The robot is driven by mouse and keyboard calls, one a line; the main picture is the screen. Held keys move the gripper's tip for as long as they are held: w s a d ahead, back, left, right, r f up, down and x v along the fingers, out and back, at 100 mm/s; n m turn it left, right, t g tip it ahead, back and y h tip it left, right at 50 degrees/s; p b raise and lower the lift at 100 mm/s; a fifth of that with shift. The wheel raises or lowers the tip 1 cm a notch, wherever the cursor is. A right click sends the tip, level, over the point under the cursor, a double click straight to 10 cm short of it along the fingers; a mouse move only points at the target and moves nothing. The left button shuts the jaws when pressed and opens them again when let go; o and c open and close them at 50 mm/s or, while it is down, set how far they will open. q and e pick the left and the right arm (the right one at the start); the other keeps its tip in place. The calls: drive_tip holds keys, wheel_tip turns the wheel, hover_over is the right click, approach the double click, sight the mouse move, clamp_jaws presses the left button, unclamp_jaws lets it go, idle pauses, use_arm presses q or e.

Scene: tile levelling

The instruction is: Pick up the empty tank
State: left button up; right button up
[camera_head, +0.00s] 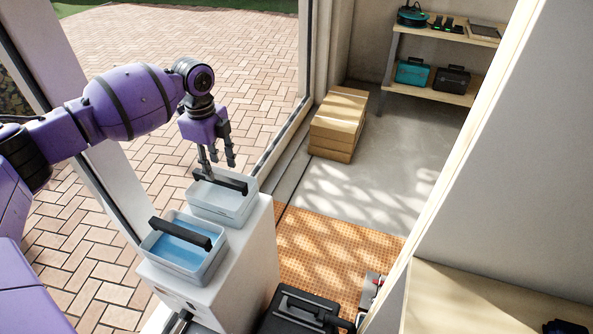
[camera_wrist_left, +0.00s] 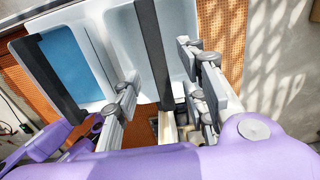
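The empty tank (camera_head: 232,207) is a pale, open-topped box with a black bar handle (camera_head: 228,182) across it. It stands on the far end of a white cabinet (camera_head: 243,262). A similar tank with blue water (camera_head: 172,252) stands in front of it, with its own black handle (camera_head: 178,232). My left gripper (camera_head: 216,164) points down at the empty tank's handle. In the left wrist view its open fingers (camera_wrist_left: 165,95) lie on both sides of that handle (camera_wrist_left: 151,45), with gaps visible.
A black case (camera_head: 300,312) lies on the orange perforated mat (camera_head: 325,255) right of the cabinet. Cardboard boxes (camera_head: 338,125) and a wooden shelf (camera_head: 440,88) with cases stand farther back. A window frame post (camera_head: 105,165) rises left of the tanks.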

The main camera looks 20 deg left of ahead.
sight(218, 177)
use_arm(q)
wheel_tip(218, 177, down, 5)
drive_tip(key=shift+s+f, duration=0.15)
clamp_jaws()
idle(0.4)
